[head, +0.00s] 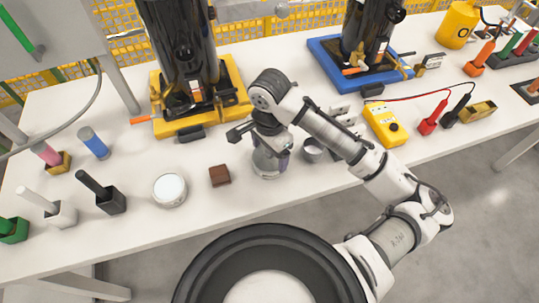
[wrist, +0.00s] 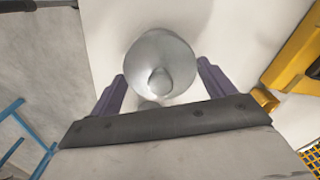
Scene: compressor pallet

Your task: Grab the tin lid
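A silvery metal tin (head: 268,164) stands on the white table under my gripper (head: 270,146) in the head view. In the wrist view its round grey lid (wrist: 176,50) with a small rounded knob (wrist: 160,78) fills the space ahead of my gripper (wrist: 161,72). The two purple fingers are spread wide, one to each side of the lid. I see no finger closed on the knob. The arm partly hides the tin's top in the head view, and I cannot tell how high the fingers are above the lid.
A small metal cup (head: 313,151) stands close right of the tin, a brown block (head: 220,176) and a round white-topped container (head: 170,189) to its left. Behind are a yellow tray (head: 236,112) and a blue tray (head: 328,66) with dark cylinders. A yellow meter (head: 385,124) lies to the right.

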